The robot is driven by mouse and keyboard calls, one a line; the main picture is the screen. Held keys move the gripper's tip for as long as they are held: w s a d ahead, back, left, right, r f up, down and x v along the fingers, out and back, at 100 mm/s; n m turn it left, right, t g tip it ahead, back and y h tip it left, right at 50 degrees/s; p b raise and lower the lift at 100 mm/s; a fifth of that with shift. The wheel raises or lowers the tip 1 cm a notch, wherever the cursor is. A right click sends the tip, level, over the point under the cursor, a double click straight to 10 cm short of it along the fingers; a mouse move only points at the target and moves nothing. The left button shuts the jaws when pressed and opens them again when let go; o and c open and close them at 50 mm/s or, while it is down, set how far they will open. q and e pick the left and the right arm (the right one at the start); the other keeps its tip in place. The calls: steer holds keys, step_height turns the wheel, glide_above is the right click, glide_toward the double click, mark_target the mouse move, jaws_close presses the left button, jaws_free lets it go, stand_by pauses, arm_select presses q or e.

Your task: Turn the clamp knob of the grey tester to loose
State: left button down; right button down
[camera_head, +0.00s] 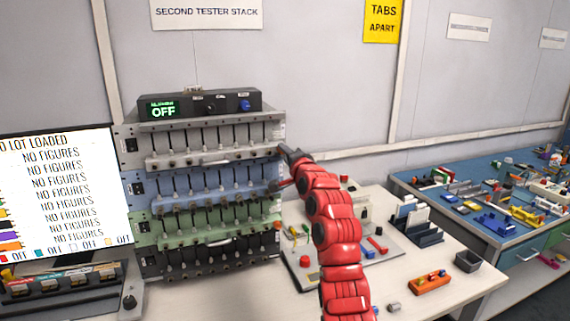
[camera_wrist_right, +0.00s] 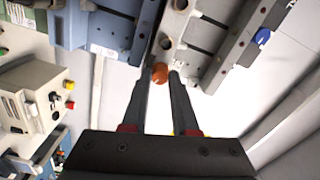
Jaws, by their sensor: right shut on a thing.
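The grey tester (camera_head: 205,138) is the top tray of the tester stack, above a blue one. Its clamp knob (camera_wrist_right: 160,72) shows orange in the right wrist view, at the end of the tester's light front rail (camera_wrist_right: 172,45). My right gripper (camera_wrist_right: 163,82) has its two dark fingers on either side of the knob, with the tips closed on it. In the head view my right gripper (camera_head: 283,158) is at the right end of the grey tester, and its fingertips and the knob are hard to make out. The knob's turn position cannot be read. My left gripper is not in view.
A black control box (camera_head: 200,106) reading OFF sits on top of the stack. The blue tester (camera_head: 205,180) and green tester (camera_head: 160,232) are below. A screen (camera_head: 60,195) stands left. Small parts and an orange tray (camera_head: 430,284) lie on the bench to the right.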

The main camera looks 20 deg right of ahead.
steer(key=n+b, duration=0.9)
steer(key=n, duration=1)
steer(key=shift+f+n, duration=0.1)
steer(key=shift+n, duration=0.2)
stand_by(0.4)
steer(key=c, duration=0.7)
jaws_free()
steer(key=shift+s, duration=0.1)
steer(key=s, duration=0.5)
steer(key=s+b, duration=0.1)
steer(key=s, duration=1.1)
steer(key=shift+s+d, duration=0.1)
steer(key=shift+d, duration=0.2)
